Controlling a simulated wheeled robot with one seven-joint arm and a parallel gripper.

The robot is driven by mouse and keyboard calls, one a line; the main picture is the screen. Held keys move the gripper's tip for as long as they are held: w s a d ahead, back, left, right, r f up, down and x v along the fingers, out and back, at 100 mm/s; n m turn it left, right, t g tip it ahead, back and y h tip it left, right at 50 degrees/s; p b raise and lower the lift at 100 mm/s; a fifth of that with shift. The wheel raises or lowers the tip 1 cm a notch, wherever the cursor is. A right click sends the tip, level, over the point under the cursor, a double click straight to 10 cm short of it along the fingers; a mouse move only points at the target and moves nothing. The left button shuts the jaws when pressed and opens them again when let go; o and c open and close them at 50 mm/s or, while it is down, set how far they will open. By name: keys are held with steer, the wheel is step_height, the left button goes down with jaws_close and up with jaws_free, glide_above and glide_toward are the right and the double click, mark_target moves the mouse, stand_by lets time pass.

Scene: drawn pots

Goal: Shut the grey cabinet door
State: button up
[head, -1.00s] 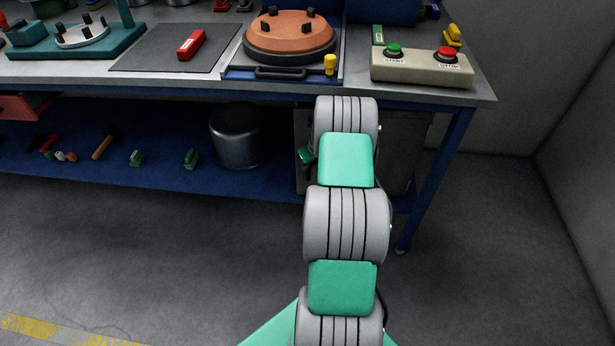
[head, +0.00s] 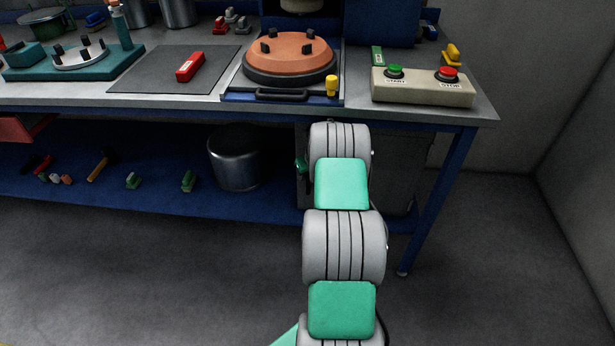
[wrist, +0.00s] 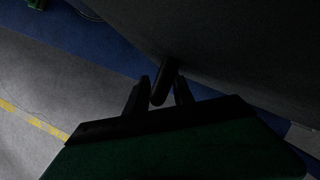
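The grey cabinet (head: 402,190) is under the right end of the bench, mostly hidden behind my arm in the head view. How far its door stands open cannot be told there. In the wrist view a large dark panel, seemingly the cabinet door (wrist: 235,45), fills the upper right. A dark bar handle (wrist: 160,90) sticks out from it toward me. My gripper (wrist: 160,92) has its fingers apart, one on each side of the handle, with narrow dark gaps. Contact with the handle is hard to make out. In the head view my gripper is hidden.
The blue bench leg (head: 440,190) stands right of the cabinet. A metal pot (head: 236,160) and several small items sit on the blue lower shelf (head: 150,195) to the left. The bench top carries a control box (head: 422,87). The grey floor in front is clear.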

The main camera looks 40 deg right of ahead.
steer(key=shift+o, duration=0.6)
steer(key=shift+s, duration=0.15)
steer(key=shift+f, duration=0.1)
steer(key=shift+s+d+r, duration=0.1)
steer(key=shift+s+r, duration=0.05)
steer(key=shift+r, duration=0.25)
steer(key=s+a+p, duration=0.1)
steer(key=s+a, duration=0.1)
steer(key=s, duration=1)
steer(key=shift+a+r+p, duration=0.15)
steer(key=shift+a+p, duration=0.15)
steer(key=shift+p, duration=0.05)
